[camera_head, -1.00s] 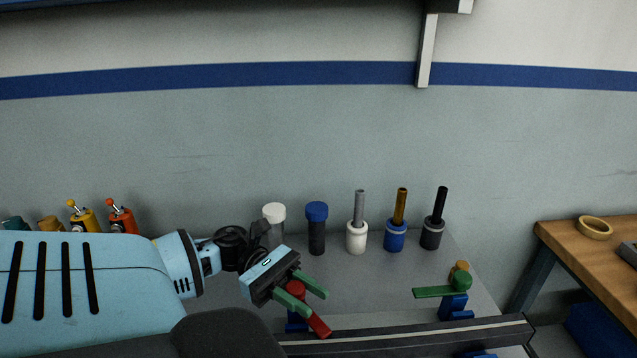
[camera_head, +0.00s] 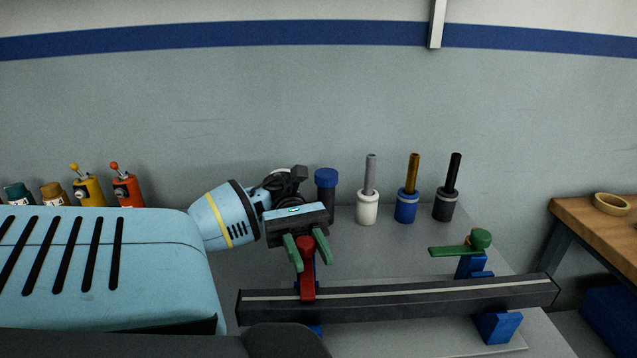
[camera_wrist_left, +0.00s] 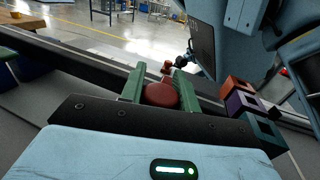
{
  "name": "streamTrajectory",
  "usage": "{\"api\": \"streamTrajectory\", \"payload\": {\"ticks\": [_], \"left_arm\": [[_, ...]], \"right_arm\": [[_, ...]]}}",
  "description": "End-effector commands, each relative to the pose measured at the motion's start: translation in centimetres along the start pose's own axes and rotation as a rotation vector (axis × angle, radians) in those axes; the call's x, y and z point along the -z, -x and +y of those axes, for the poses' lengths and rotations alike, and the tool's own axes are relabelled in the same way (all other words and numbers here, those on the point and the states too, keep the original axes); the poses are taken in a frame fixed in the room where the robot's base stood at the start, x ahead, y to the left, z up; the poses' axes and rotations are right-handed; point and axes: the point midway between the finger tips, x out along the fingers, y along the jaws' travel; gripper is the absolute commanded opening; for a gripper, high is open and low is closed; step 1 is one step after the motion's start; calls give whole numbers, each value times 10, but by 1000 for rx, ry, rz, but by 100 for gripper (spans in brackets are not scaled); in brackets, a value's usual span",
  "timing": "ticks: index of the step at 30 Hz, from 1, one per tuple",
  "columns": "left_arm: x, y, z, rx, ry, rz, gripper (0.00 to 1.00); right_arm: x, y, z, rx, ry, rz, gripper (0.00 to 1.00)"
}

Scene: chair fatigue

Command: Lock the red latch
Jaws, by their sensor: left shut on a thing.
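The red latch (camera_head: 307,284) stands at the left part of the dark bar. Its lever points toward me and lies over the bar. My left gripper (camera_head: 306,252) is shut on the red latch, with a green finger on each side of its round top. In the left wrist view the red round knob (camera_wrist_left: 160,95) sits between the two green fingers (camera_wrist_left: 161,88). The latch's base is mostly hidden behind the gripper and the bar. My right gripper is not in view.
The dark bar (camera_head: 420,298) runs across the grey bench. A green latch (camera_head: 480,239) on a blue mount is at the right, its lever pointing left. Several upright tools, among them a blue-based one (camera_head: 406,207), stand behind. A wooden table (camera_head: 575,212) is at the far right.

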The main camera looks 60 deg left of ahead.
Motion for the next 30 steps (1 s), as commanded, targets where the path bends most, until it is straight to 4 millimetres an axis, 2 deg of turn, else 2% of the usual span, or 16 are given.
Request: {"api": "streamTrajectory", "payload": {"ticks": [4, 18, 19, 21, 24, 30], "left_arm": [[0, 0, 0, 30, -1, -2, 0], [-1, 0, -1, 41, -1, -2, 0], [-1, 0, -1, 41, -1, -2, 34], [-1, 0, -1, 41, -1, -1, 43], [-1, 0, -1, 40, -1, -1, 53], [0, 0, -1, 40, 0, -1, 53]], "right_arm": [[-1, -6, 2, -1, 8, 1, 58], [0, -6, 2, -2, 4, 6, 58], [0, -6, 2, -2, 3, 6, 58], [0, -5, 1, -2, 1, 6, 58], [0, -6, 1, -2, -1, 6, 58], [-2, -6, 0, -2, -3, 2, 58]]}}
